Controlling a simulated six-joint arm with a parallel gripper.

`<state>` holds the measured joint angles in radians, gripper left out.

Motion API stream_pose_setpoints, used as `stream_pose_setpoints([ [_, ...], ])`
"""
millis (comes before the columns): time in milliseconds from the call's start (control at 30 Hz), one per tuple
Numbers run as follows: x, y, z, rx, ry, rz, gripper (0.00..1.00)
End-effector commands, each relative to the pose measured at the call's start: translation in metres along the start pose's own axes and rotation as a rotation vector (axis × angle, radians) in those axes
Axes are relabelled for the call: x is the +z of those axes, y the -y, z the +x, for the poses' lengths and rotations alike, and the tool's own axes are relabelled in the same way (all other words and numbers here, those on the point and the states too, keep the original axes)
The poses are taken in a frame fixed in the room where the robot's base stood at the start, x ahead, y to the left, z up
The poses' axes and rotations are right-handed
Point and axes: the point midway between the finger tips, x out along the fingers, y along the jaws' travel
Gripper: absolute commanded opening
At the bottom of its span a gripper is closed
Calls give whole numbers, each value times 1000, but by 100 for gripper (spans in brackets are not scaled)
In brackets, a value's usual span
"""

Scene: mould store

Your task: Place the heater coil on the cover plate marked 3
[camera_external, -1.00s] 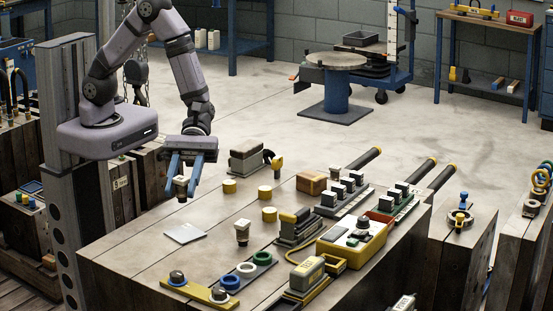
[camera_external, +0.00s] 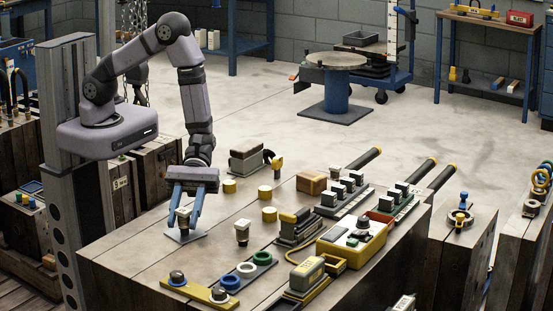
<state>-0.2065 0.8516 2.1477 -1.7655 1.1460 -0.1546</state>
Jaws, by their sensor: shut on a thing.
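My gripper (camera_external: 183,222) points down near the left part of the wooden bench top, with its two blue fingers shut on a small dark piece with a pale top, which I take to be the heater coil (camera_external: 183,215). The piece is upright. Its lower end is over a flat grey plate (camera_external: 197,236), which I take to be the cover plate. I cannot tell whether the piece touches the plate or hangs just above it. The fingers and the piece hide part of the plate. No number is readable on it.
A yellow strip with knobs (camera_external: 200,291) and a rack of coloured rings (camera_external: 247,268) lie in front. A yellow control box (camera_external: 345,245) stands further right.

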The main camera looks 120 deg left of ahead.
Motion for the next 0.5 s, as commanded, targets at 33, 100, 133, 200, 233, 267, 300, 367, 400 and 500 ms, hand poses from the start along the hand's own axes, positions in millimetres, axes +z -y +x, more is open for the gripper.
stream_pose_setpoints([
  [33,0,0,0,1,1,1,3],
  [100,0,0,0,1,1,1,3],
  [133,0,0,0,1,1,2,3],
  [200,0,0,0,1,1,1,3],
  [233,0,0,0,1,1,1,3],
  [267,0,0,0,1,1,1,3],
  [300,-1,0,1,0,1,1,3],
  [367,-3,0,1,0,1,1,3],
  [400,-4,0,2,0,1,1,3],
  [500,-3,0,1,0,0,0,51],
])
